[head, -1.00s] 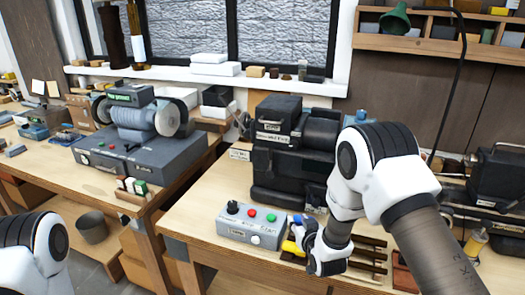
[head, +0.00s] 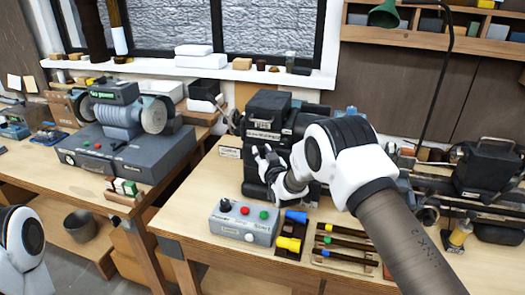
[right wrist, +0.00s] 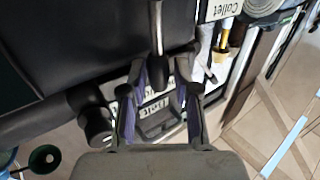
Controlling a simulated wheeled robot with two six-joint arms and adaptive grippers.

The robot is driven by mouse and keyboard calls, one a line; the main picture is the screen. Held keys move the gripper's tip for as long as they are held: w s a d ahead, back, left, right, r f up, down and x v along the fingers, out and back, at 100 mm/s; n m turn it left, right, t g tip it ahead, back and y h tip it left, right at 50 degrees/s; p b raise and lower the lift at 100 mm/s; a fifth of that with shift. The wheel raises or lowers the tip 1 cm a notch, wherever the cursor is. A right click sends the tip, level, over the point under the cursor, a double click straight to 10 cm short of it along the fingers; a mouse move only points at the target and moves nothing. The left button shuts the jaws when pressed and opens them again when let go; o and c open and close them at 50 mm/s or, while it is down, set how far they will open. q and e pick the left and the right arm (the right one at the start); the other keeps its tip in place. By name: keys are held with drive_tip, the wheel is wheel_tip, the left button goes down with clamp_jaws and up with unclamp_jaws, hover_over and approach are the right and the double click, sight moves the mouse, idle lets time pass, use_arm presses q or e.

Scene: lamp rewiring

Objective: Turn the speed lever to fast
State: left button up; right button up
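The speed lever (right wrist: 157,38), a grey metal rod with a dark rounded end, shows in the right wrist view. A lettered plate (right wrist: 153,106) lies beyond it; its words are hard to read. My right gripper (right wrist: 161,72) is open, with one finger on each side of the lever's end; I cannot tell whether either touches it. In the head view my right gripper (head: 265,157) is in front of the black machine (head: 262,122), and I cannot make out the lever there. My left gripper is out of view; only part of my left arm shows.
A grey control box (head: 243,222) with coloured buttons stands at the bench front. Right of it are a yellow-handled tool (head: 288,244) and a slotted rack (head: 343,257). A bench grinder (head: 122,118) is on the left bench.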

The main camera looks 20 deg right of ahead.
drive_tip(key=shift+s, duration=0.1)
drive_tip(key=shift+s+r, duration=0.1)
clamp_jaws()
drive_tip(key=shift+d+f+b, duration=0.15)
drive_tip(key=shift+f+b, duration=0.05)
drive_tip(key=shift+b, duration=0.35)
drive_tip(key=shift+s+d+f+m+t+h+b, duration=0.5)
drive_tip(key=shift+m+b, duration=0.6)
drive_tip(key=shift+b, duration=1.15)
drive_tip(key=shift+s+d+m+t+h+b, duration=0.1)
drive_tip(key=shift+s+d+m+t+b, duration=0.2)
drive_tip(key=shift+d+m+t+b, duration=1.3)
drive_tip(key=shift+s+a+f+m+g+h+b, duration=0.35)
drive_tip(key=shift+m+b, duration=0.25)
drive_tip(key=shift+b, duration=2.35)
drive_tip(key=shift+r, duration=0.15)
unclamp_jaws()
